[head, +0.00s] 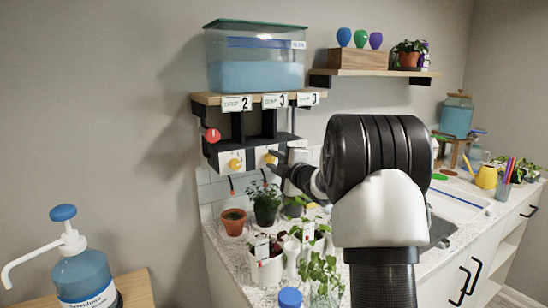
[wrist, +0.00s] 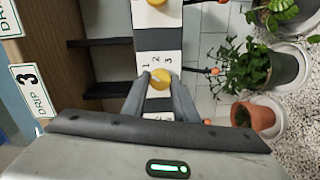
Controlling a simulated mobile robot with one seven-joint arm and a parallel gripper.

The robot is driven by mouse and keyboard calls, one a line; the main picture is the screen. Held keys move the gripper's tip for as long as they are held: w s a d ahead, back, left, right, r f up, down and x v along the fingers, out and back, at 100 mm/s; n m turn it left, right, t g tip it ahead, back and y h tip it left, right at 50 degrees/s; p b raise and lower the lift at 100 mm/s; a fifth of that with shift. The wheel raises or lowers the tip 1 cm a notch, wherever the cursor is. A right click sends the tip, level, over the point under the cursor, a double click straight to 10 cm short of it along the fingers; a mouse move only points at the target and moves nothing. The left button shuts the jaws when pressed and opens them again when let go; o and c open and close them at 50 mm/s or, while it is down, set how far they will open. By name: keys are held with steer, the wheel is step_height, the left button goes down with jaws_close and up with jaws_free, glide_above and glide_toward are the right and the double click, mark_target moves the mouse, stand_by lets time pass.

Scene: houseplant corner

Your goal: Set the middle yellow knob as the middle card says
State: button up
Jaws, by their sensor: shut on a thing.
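The middle yellow knob (wrist: 159,77) sits on a white dial plate (wrist: 156,45) with small numbers 1, 2 and 3 beside it. My gripper (wrist: 160,80) is shut on this knob, with one finger on each side of it. I cannot tell which number the knob's pale mark points to. In the head view the middle knob (head: 270,158) is partly hidden by my gripper (head: 274,160).
Another yellow knob (head: 235,164) is on the left, under a card reading 2 (head: 237,103). A red round knob (head: 212,135) is at the rack's left. A water tank (head: 256,60) stands on the shelf above. Potted plants (head: 265,203) crowd the counter below.

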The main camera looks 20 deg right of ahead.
steer(key=m+p, duration=0.1)
steer(key=m, duration=0.1)
steer(key=m+p, duration=0.2)
steer(key=shift+d+r+m, duration=0.1)
steer(key=shift+r+m, duration=0.1)
steer(key=shift+m, duration=0.1)
steer(key=m+p, duration=0.3)
steer(key=shift+y, duration=0.3)
steer(key=m+p, duration=0.3)
steer(key=m, duration=0.1)
steer(key=shift+g+y, duration=0.3)
steer(key=shift+f+m+p, duration=0.15)
steer(key=shift+m+p, duration=1.05)
steer(key=shift+m, duration=0.8)
steer(key=o, duration=1.1)
steer(key=shift+c, duration=0.2)
steer(key=shift+s, duration=0.1)
steer(key=v, duration=1.7)
steer(key=shift+d+b, duration=0.2)
steer(key=shift+b, duration=0.15)
